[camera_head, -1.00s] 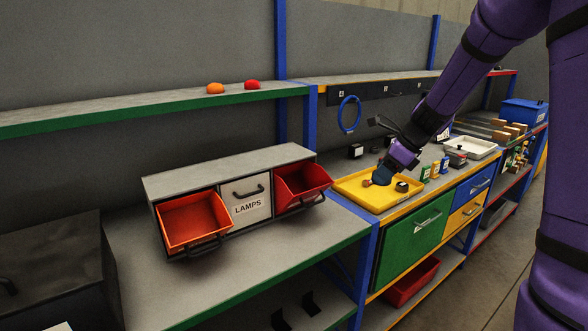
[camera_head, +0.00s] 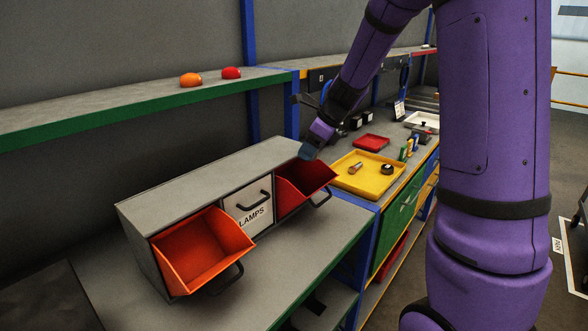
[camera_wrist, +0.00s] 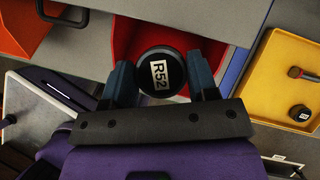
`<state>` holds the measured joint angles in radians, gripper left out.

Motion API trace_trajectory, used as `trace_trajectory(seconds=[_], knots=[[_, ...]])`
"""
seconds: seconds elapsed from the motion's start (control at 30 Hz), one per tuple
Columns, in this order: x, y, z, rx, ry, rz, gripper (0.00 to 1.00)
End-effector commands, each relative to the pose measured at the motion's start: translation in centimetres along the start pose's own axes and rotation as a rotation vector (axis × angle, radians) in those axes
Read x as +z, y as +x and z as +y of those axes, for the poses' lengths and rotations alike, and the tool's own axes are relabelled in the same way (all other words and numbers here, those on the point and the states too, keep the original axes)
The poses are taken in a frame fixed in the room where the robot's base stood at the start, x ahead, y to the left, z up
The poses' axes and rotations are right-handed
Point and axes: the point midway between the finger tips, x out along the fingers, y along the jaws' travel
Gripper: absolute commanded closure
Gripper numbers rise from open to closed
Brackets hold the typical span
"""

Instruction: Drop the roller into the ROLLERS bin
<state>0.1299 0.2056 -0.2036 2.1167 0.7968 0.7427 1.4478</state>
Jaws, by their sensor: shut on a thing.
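My gripper (camera_head: 307,153) is over the open red bin (camera_head: 301,183) at the right end of the bin cabinet. In the wrist view my gripper (camera_wrist: 162,78) is shut on a dark round roller (camera_wrist: 160,62) whose end carries the label R52. The red bin also shows behind the roller in the wrist view (camera_wrist: 126,40). The roller appears above the bin's opening, but I cannot tell its exact height. No ROLLERS label is readable in these frames. The open orange bin (camera_head: 187,256) is at the left, and the closed LAMPS drawer (camera_head: 237,209) is between them.
A yellow tray (camera_head: 352,183) to the right holds a brown-handled piece (camera_head: 355,168) and a black round piece (camera_head: 387,168). A red tray (camera_head: 371,142) lies behind it. A shelf (camera_head: 130,103) with an orange and a red dome runs above the cabinet.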

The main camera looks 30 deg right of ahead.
Motion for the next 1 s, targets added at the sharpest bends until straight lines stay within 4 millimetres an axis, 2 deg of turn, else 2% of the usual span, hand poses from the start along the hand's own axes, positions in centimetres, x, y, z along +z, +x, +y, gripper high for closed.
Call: trace_trajectory(seconds=[0.2,0.47,0.67,1.0], knots=[[-2.0,3.3,0.0,0.003,0.004,0.003,0.87],[-3.1,5.3,0.0,0.002,0.001,0.001,0.87],[-4.4,7.5,0.0,0.003,0.002,0.001,0.87],[-4.6,8.0,0.0,0.001,0.000,0.000,0.87]])
